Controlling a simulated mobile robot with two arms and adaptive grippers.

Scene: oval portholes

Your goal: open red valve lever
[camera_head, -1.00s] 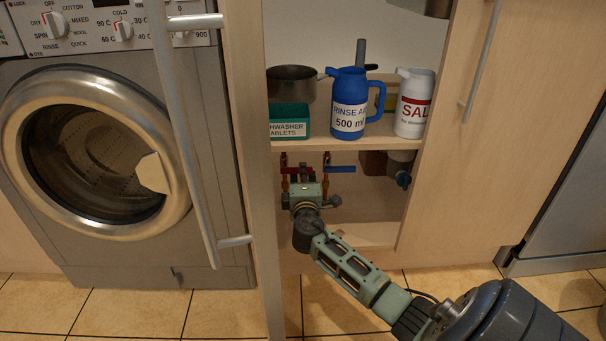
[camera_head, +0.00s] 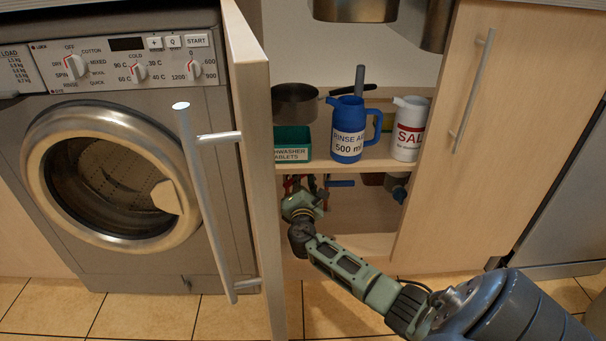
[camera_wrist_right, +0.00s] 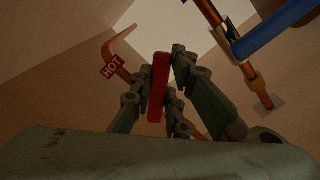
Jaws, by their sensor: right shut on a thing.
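The red valve lever (camera_wrist_right: 158,88) stands upright in the middle of the right wrist view, between the fingers of my right gripper (camera_wrist_right: 163,92). The fingers are shut on it. In the head view my right gripper (camera_head: 301,200) is inside the open cabinet, below the shelf, and hides most of the lever and valve. A copper pipe with a red HOT label (camera_wrist_right: 115,67) is left of the lever in the wrist view. My left gripper is not in view.
A blue valve lever (camera_head: 341,183) is to the right; it also shows in the wrist view (camera_wrist_right: 275,32). The shelf above holds a blue rinse aid jug (camera_head: 348,130), a white salt jug (camera_head: 408,130) and a green tablets box (camera_head: 292,143). The open cabinet door (camera_head: 252,160) stands at the left.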

